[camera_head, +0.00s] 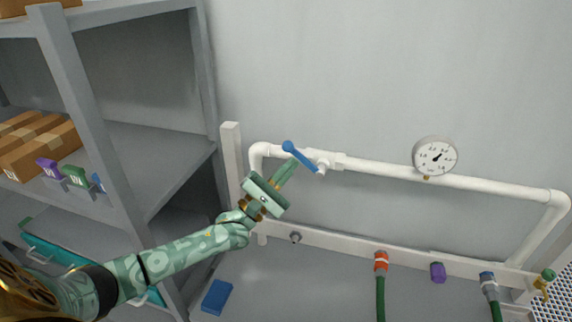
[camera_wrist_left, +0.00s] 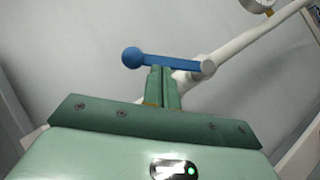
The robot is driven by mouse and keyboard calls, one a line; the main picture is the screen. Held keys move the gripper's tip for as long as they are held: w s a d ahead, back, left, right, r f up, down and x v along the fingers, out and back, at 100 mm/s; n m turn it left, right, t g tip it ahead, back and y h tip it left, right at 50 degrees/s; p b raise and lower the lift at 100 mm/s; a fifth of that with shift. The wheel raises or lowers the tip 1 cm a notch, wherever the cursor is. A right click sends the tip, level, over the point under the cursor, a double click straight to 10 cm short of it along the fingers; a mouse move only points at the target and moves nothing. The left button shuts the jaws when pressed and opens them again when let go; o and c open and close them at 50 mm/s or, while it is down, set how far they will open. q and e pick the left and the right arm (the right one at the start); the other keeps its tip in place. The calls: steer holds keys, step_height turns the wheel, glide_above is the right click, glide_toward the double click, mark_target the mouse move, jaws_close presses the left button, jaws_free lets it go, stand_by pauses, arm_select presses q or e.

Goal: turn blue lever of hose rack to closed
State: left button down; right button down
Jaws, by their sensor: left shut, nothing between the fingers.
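The blue lever (camera_head: 300,156) sits on the white pipe of the hose rack (camera_head: 380,168), left of the gauge. It slants across the pipe line, with its round knob at the upper left and its pivot at the lower right. In the left wrist view the lever (camera_wrist_left: 165,62) lies nearly level, with the knob at the left. My left gripper (camera_head: 291,164) is shut and empty. Its fingertips (camera_wrist_left: 165,70) are right at the lever's middle; I cannot tell whether they touch it. My right gripper is not in view.
A round gauge (camera_head: 435,157) stands on the pipe. Below are an orange hose coupling (camera_head: 381,262), a purple cap (camera_head: 438,272) and a blue coupling (camera_head: 488,283). A grey shelf (camera_head: 150,160) with cardboard boxes (camera_head: 40,150) stands left. A blue block (camera_head: 217,296) lies below my arm.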

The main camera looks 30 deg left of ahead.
mark_target(299, 155)
arm_select(q)
steer(key=r+m+g+p, duration=0.1)
steer(key=m+p, duration=0.1)
steer(key=p, duration=0.1)
steer(key=d+r+m+g+h+p, duration=0.1)
steer(key=r+m+p, duration=0.1)
steer(key=p, duration=0.1)
steer(key=d+r+m+g+p, duration=0.1)
steer(key=m+g+p, duration=0.1)
steer(key=shift+w+d+r+h+p, duration=0.2)
steer(key=shift+w+d+h+p, duration=0.1)
steer(key=shift+w+p, duration=0.1)
steer(key=shift+d+r+p, duration=0.25)
steer(key=shift+d+p, duration=0.1)
steer(key=shift+w+d, duration=0.1)
